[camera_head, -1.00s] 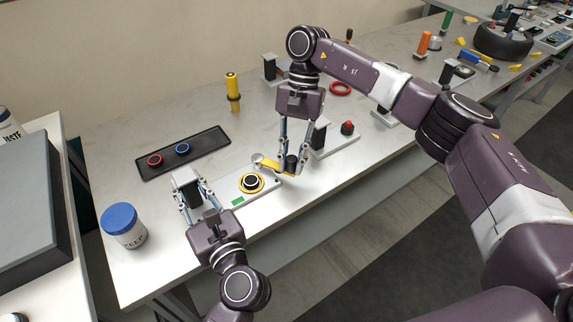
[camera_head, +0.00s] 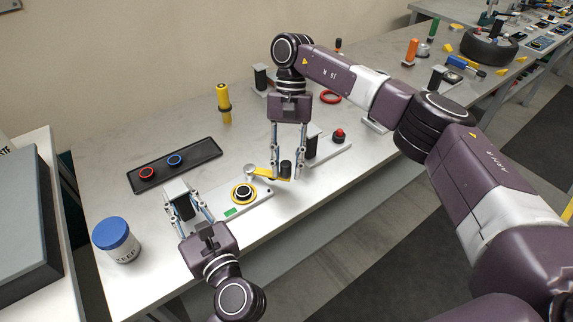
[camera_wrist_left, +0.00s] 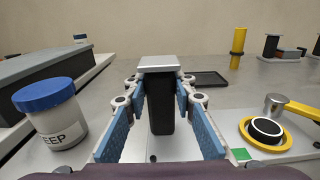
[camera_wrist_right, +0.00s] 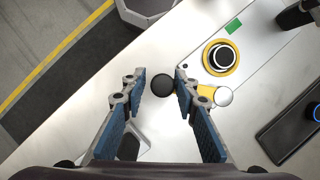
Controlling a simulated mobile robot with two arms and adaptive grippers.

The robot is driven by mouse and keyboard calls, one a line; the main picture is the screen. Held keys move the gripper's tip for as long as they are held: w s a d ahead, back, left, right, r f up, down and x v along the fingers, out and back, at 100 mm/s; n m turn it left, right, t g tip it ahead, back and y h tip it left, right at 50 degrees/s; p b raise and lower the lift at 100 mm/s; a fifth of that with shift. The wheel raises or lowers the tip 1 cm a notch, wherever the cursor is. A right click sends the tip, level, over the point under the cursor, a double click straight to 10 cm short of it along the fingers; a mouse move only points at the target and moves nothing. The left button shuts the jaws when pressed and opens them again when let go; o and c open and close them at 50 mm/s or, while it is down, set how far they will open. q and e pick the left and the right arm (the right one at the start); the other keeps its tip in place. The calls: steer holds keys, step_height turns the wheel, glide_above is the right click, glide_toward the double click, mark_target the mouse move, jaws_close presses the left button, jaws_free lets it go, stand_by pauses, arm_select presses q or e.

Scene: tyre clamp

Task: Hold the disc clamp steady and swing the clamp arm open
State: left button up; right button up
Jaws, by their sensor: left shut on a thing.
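The disc clamp has a pale base plate (camera_head: 259,192), a yellow-ringed black disc (camera_head: 243,193), and a yellow clamp arm (camera_head: 269,173) at a silver-capped post (camera_head: 250,172). A black knob (camera_head: 285,168) stands at the arm's outer end. My left gripper (camera_head: 182,196) is shut on the black upright block (camera_wrist_left: 160,106) with a pale cap, at the plate's left end. My right gripper (camera_head: 288,172) is open, pointing down, its fingers on either side of the knob. In the right wrist view the knob (camera_wrist_right: 163,85) lies between the fingers, nearer the right one.
A blue-lidded jar (camera_head: 117,240) stands left of my left gripper. A dark tray (camera_head: 195,154) with red and blue rings lies behind the clamp. A yellow cylinder (camera_head: 223,102) stands farther back. A red-button fixture (camera_head: 338,136) is right of my right gripper. The table's front edge is close.

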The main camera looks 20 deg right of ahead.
steer(key=shift+o, duration=0.7)
steer(key=shift+w+r, duration=0.1)
steer(key=shift+r, duration=0.15)
steer(key=v, duration=1.1)
steer(key=shift+r, duration=0.3)
steer(key=shift+w, duration=0.1)
arm_select(q)
steer(key=o, duration=1.1)
steer(key=shift+o, duration=0.2)
